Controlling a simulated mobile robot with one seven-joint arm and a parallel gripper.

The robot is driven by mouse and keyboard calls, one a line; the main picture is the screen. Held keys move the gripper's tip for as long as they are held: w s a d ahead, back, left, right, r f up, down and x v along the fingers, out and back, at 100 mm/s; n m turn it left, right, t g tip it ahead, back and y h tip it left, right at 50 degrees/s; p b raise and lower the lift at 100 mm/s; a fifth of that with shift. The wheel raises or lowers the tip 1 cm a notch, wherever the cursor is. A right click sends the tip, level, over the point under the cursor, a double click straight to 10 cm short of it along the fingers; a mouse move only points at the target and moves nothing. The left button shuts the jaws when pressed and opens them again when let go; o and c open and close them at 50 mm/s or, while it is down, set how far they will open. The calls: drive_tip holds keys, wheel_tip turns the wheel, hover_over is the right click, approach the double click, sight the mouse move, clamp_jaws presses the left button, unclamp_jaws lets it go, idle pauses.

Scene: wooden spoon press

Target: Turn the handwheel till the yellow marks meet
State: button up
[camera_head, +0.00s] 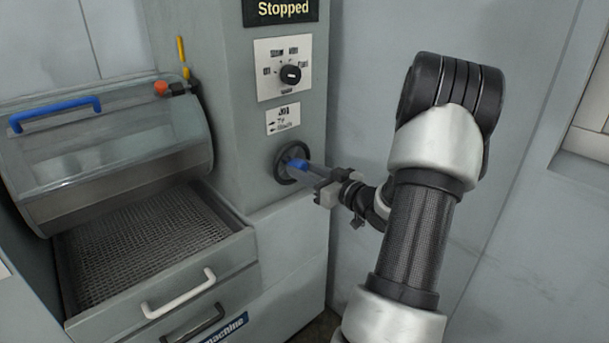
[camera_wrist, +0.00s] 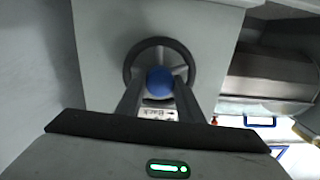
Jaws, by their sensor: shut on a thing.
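The handwheel is a dark ring (camera_head: 280,166) on the front of the grey machine, below the small label. It shows face-on in the wrist view (camera_wrist: 128,68), with a round blue knob (camera_wrist: 159,81) toward its lower rim. My gripper (camera_head: 303,170) reaches in from the right, and its two fingers are shut on the blue knob, one on either side, in the wrist view (camera_wrist: 160,92). The fingers hide part of the wheel's lower rim. I cannot make out yellow marks on the wheel.
A yellow rod (camera_head: 181,49) stands above a smaller yellow piece (camera_head: 186,73) beside the clear hood (camera_head: 110,140). A black selector knob (camera_head: 290,75) and a "Stopped" display (camera_head: 281,10) are above the wheel. A mesh tray (camera_head: 245,232) juts out at lower left.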

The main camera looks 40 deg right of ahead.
drive_tip(key=shift+n, duration=0.5)
drive_tip(key=o, duration=1.1)
drive_tip(key=shift+c, duration=0.2)
drive_tip(key=s+d+p, duration=0.2)
drive_tip(key=s, duration=1.5)
drive_tip(key=shift+s+r, duration=0.2)
drive_tip(key=shift+r, duration=0.1)
